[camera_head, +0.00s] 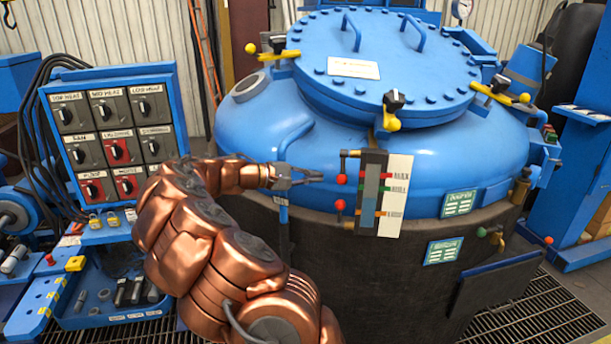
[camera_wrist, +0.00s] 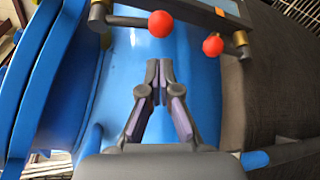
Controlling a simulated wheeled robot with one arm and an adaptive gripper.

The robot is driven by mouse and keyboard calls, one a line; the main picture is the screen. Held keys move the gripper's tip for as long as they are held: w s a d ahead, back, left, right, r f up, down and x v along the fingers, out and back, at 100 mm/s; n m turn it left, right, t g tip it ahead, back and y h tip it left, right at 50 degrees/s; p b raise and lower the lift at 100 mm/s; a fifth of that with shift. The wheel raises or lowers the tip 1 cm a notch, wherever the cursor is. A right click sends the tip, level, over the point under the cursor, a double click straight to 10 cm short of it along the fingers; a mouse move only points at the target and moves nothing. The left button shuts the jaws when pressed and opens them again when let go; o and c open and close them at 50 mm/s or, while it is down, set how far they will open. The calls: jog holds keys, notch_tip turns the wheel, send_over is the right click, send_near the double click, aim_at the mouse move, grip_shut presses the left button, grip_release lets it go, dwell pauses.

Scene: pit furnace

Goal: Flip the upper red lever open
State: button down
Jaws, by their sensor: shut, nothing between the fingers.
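The upper red lever (camera_head: 341,179) has a round red knob on a dark arm, hanging down from its pivot at the top of the gauge. In the wrist view its knob (camera_wrist: 161,24) is ahead of my fingers. The lower red lever (camera_head: 340,204) sits below it with its knob pointing up, and it also shows in the wrist view (camera_wrist: 212,45) to the right. My gripper (camera_head: 320,176) is just left of the upper knob in the head view. Its fingertips (camera_wrist: 158,68) are together and empty, with a visible gap to the knob in the wrist view.
The levers belong to a level gauge (camera_head: 370,190) with a white label plate (camera_head: 395,196) on the blue furnace (camera_head: 460,150). A switch panel (camera_head: 110,130) stands at left. A blue pipe (camera_head: 293,135) rises behind my gripper.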

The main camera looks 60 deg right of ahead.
aim_at(343, 166)
jog(key=x, duration=0.5)
jog(key=shift+s+d+p, duration=0.2)
jog(key=shift+p, duration=0.15)
